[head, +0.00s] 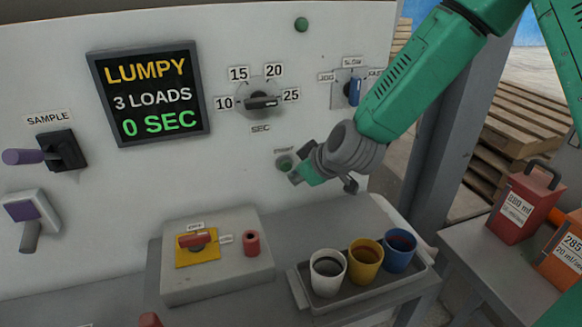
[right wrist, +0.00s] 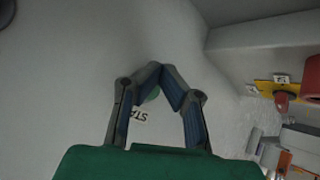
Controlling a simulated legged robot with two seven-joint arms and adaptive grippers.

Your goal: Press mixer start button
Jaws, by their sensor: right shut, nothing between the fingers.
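The green start button (head: 284,163) is on the white panel under a small START label (head: 284,152). My right gripper (head: 294,177) is close to the panel, just below and right of the button in the head view. In the right wrist view its fingers (right wrist: 161,70) are shut with nothing between them. The green button (right wrist: 152,95) shows there partly hidden behind the fingers, beside the START label (right wrist: 139,115). I cannot tell whether the fingertips touch the panel or the button. My left gripper is not in view.
A display (head: 150,93) reads LUMPY, 3 LOADS, 0 SEC. A seconds dial (head: 262,102) and a blue speed switch (head: 354,91) are on the panel. Below stand a box (head: 218,286) with a red switch and a tray (head: 300,292) with white, yellow and blue cups.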

